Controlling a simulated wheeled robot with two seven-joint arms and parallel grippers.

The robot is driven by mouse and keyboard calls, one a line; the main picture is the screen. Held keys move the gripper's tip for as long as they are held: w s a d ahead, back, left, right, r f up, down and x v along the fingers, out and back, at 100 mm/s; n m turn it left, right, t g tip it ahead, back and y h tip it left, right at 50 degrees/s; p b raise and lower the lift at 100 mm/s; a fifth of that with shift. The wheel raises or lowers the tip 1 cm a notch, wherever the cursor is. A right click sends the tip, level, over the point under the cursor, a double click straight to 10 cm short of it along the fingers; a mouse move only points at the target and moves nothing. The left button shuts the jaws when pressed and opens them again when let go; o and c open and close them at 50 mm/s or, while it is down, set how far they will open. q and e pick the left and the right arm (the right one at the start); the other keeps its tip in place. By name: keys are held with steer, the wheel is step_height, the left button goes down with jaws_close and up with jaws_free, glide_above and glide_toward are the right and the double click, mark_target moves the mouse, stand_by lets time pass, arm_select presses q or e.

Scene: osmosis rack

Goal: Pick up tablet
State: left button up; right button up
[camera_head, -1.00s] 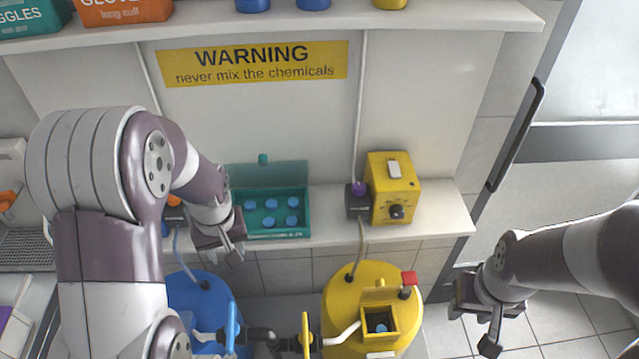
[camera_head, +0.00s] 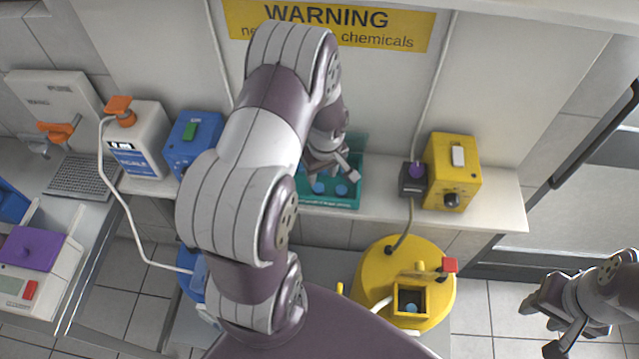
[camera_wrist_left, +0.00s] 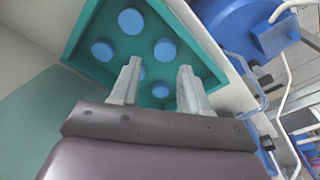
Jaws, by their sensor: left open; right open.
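Several round blue tablets lie in a teal open box (camera_head: 328,205) on the shelf; two of them show in the head view, one tablet (camera_head: 341,190) near the box's right side. In the left wrist view the box (camera_wrist_left: 85,45) holds several tablets, such as one tablet (camera_wrist_left: 131,21). My left gripper (camera_head: 345,178) is open and empty over the box; in the left wrist view its two fingers (camera_wrist_left: 158,90) point into the box, with a tablet partly hidden behind them. My right gripper (camera_head: 562,335) is open and empty at the lower right, away from the box.
A yellow device (camera_head: 451,172) with a purple-topped dark block (camera_head: 413,180) stands right of the box. A yellow tank (camera_head: 380,275) with a small open hatch holding a blue tablet is below the shelf.

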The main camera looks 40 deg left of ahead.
mark_target(318, 187)
arm_select(q)
steer(key=f+p, duration=0.1)
steer(key=f, duration=0.1)
steer(key=s+f, duration=0.1)
steer(key=f, duration=0.1)
steer(key=shift+a+p, duration=0.1)
steer(key=shift+p, duration=0.3)
steer(key=shift+f, duration=0.3)
steer(key=shift+w+a+f, duration=0.15)
steer(key=shift+w+f, duration=0.05)
steer(key=shift+w, duration=0.05)
steer(key=shift+s+r, duration=0.1)
steer(key=c, duration=0.8)
